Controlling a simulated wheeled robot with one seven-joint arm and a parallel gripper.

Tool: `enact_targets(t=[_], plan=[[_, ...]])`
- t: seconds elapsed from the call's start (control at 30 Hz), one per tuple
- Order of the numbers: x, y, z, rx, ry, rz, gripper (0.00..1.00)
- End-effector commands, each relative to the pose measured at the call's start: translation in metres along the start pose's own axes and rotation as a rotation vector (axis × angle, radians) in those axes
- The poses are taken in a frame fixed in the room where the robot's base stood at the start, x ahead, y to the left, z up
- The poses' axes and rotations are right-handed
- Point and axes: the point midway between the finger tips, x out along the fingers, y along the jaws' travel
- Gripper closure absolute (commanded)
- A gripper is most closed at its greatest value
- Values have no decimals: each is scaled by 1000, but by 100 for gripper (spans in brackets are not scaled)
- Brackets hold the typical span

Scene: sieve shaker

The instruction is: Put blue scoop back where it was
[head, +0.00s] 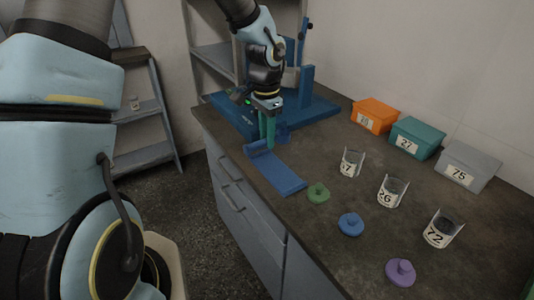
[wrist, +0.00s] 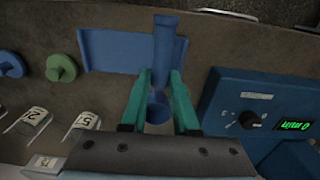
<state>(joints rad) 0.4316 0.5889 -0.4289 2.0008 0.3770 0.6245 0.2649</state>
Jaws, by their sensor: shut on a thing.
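The blue scoop (wrist: 165,48) is between the teal fingers of my gripper (wrist: 160,88) in the wrist view. Its long handle points away from my palm side, over the blue rest, and a round blue part shows between the fingers. My gripper (head: 267,138) is shut on the scoop and points down near the bench's left edge in the head view. A flat blue rest (head: 280,174) with a raised end lies just in front of it; it also shows in the wrist view (wrist: 112,52). I cannot tell whether the scoop touches the rest.
The blue shaker (head: 318,108) stands behind my gripper; its panel (wrist: 252,118) is close on the right. Green (head: 318,193), blue (head: 351,224) and purple (head: 400,272) knobbed lids, three labelled cups (head: 391,191) and orange, teal and grey boxes (head: 468,167) stand to the right.

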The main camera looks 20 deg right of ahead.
Motion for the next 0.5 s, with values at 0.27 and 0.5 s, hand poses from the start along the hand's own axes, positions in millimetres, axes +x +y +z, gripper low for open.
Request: enact_targets(t=[0.27,0.5], plan=[[25,0,0,0,-1,1,100],[52,-1,0,0,1,0,100]])
